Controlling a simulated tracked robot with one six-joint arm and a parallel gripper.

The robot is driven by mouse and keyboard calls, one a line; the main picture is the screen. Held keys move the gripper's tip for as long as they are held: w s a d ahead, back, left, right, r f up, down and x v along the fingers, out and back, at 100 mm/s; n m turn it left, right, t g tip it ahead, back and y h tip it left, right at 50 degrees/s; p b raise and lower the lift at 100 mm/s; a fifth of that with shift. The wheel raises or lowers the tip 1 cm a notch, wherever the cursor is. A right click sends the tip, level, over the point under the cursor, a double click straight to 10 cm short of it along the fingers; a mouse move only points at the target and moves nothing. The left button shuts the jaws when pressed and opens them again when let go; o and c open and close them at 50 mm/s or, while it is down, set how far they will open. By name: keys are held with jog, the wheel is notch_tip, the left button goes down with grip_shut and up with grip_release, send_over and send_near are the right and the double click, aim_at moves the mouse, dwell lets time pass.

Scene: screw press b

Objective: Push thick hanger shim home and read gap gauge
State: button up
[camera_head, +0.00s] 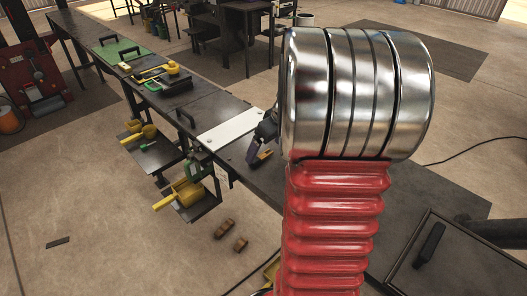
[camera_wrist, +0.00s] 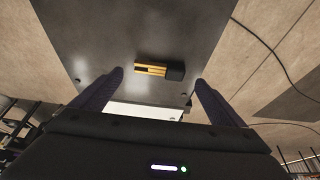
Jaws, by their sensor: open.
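My gripper (camera_wrist: 159,77) is open and empty in the wrist view, its two dark fingers spread wide. A small yellow-and-black piece (camera_wrist: 152,68) lies on the dark bench top (camera_wrist: 190,30) and shows between the fingertips, apart from both. I cannot tell whether it is the shim or the gauge. In the head view my gripper (camera_head: 259,146) is partly hidden behind my arm, over the bench beside a white plate (camera_head: 231,130). An orange-yellow piece (camera_head: 263,158) shows close to the fingers there. No gauge reading is legible.
Yellow-handled fixtures (camera_head: 188,192) sit on low side shelves along the bench. A yellow tool (camera_head: 160,71) and a green mat (camera_head: 118,52) lie farther along it. Brown blocks (camera_head: 225,228) are on the floor. A dark panel with a handle (camera_head: 430,245) is at lower right.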

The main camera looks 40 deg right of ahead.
jog(key=v, duration=1)
jog(key=shift+a, duration=0.15)
jog(key=s+a, duration=0.3)
jog(key=a, duration=0.7)
jog(key=s+a, duration=0.3)
jog(key=a, duration=0.8)
jog(key=s+a+t, duration=0.1)
jog(key=s+a, duration=0.3)
jog(key=a, duration=0.7)
jog(key=shift+r, duration=0.35)
jog(key=shift+s, duration=0.1)
